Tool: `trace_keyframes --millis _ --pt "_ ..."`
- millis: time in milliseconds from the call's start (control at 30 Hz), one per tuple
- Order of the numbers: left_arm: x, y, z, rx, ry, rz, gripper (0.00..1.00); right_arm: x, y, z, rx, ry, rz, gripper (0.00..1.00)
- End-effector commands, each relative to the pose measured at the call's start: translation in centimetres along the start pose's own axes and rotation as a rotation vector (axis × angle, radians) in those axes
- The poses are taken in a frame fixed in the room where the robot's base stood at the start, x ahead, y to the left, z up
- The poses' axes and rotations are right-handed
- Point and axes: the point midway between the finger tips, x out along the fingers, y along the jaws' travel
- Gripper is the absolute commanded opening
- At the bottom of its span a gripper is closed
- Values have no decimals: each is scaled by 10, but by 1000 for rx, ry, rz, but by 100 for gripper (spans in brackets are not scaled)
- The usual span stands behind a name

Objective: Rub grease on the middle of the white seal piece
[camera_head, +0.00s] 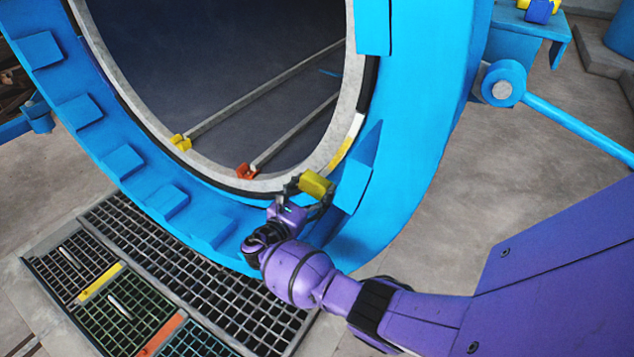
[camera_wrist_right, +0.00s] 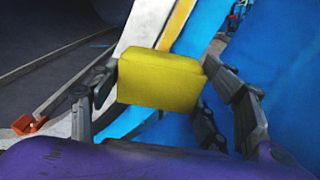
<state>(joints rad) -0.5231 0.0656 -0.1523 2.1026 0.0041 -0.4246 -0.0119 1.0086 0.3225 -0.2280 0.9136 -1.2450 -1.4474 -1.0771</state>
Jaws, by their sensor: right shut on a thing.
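A white seal piece (camera_head: 356,124) is set in the dark seal around the right side of the round autoclave opening in the head view. A yellow streak (camera_head: 342,152) runs along the lower part of this strip, and a yellow strip also shows behind the block in the right wrist view (camera_wrist_right: 178,24). My right gripper (camera_head: 314,187) is shut on a yellow block (camera_wrist_right: 160,82), held near the lower right of the rim, just below the streak. I cannot tell whether the block touches the seal. My left gripper is not in view.
The blue autoclave flange (camera_head: 420,120) with raised blocks surrounds the dark opening. A floor grating (camera_head: 200,275) lies below. A blue bar (camera_head: 575,130) stands out at the right.

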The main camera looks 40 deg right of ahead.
Motion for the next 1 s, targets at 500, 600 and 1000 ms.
trace_keyframes --millis 500,600,1000 --pt "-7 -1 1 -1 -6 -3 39 -18 0 0 0 1 2 49" --pt "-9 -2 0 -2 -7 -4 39 -26 0 1 0 0 1 49" --pt "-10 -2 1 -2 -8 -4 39 -30 0 0 0 -1 0 49"
